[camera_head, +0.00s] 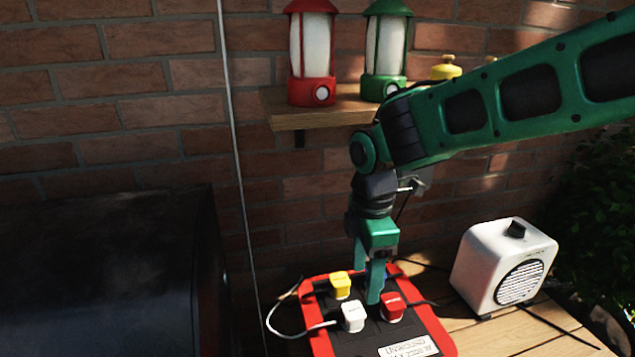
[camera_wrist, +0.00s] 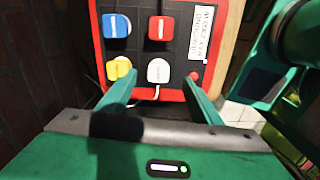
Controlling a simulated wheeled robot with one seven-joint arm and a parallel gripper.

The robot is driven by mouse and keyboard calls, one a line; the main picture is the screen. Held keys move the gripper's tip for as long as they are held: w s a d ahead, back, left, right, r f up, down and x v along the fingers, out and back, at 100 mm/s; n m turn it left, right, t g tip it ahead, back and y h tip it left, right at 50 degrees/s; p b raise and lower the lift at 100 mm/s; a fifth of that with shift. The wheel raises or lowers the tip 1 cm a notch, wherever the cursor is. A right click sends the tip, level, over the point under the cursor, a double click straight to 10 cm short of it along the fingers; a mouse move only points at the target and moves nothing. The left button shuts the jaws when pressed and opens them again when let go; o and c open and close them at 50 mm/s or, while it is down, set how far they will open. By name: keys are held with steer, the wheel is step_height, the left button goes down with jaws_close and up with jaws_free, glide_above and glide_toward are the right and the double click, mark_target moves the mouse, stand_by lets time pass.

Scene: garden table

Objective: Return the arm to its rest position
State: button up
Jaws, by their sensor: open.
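My green arm reaches in from the right in the head view. My gripper (camera_head: 366,285) points down over a black power board with a red rim (camera_head: 432,325). In the wrist view my gripper (camera_wrist: 159,86) is open, with nothing between its fingers. The board carries a yellow plug (camera_head: 340,284), a white plug (camera_head: 353,317), a red plug (camera_head: 392,306) and a blue plug (camera_wrist: 116,26). The white plug (camera_wrist: 158,72) appears between the finger lines in the wrist view; whether a finger touches anything is unclear. The blue plug is mostly hidden behind my gripper in the head view.
A white speaker-like box (camera_head: 500,270) stands right of the board on the wooden table (camera_head: 475,335). A shelf (camera_head: 335,108) above holds a red lantern (camera_head: 312,55), a green lantern (camera_head: 386,50) and a yellow object (camera_head: 446,68). A dark bulky object (camera_head: 110,270) fills the lower left.

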steer(key=s+d+r+m, duration=0.1)
steer(key=s+d+m, duration=0.1)
steer(key=d+m, duration=0.7)
steer(key=s+d+f+m, duration=0.1)
steer(key=s+d+m, duration=1.5)
steer(key=d, duration=0.3)
steer(key=shift+s+d+m, duration=0.3)
steer(key=shift+s+d, duration=0.1)
steer(key=shift+s, duration=0.2)
